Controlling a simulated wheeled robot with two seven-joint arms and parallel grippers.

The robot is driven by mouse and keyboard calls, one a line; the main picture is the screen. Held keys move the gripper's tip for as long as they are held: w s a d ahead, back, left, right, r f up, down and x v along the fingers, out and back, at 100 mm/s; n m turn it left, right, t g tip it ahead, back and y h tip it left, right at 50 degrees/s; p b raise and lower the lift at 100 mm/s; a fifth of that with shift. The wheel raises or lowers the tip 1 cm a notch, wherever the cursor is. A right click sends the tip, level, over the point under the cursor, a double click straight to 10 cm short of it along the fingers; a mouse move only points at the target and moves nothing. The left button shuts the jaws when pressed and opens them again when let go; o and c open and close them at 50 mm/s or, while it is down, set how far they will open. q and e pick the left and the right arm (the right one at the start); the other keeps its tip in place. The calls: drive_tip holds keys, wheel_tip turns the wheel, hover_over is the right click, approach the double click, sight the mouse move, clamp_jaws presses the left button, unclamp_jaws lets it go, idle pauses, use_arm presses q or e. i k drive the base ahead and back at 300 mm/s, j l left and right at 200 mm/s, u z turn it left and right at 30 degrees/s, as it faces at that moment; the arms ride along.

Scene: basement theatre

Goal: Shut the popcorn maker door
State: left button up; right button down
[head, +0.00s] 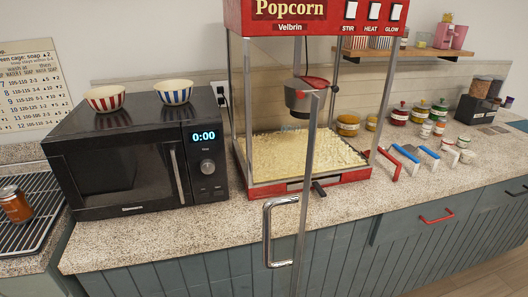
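The popcorn maker (290,14) is a red cabinet with glass sides, standing on the speckled counter, with a kettle (301,95) hanging inside and popcorn (290,155) on its floor. Its door (308,160) stands open and sticks out towards me over the counter's front edge. I see it nearly edge on as a narrow metal frame. Its chrome handle (268,232) is on the left side of this frame, low in the picture. The lower end of the door runs towards the bottom of the picture. Neither of my grippers is in view.
A black microwave (120,165) with two striped bowls (105,98) on top stands left of the popcorn maker. Scoops (405,155) and several jars (400,113) sit to its right. A wooden shelf (430,52) hangs above. The counter front (350,218) is mostly bare.

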sight(268, 206)
drive_tip(key=k+j+u, duration=0.1)
drive_tip(key=j, duration=0.25)
drive_tip(key=k+j+u, duration=0.15)
drive_tip(key=k+j, duration=0.2)
drive_tip(key=k+j+u, duration=0.1)
drive_tip(key=j, duration=0.25)
drive_tip(key=k, duration=0.05)
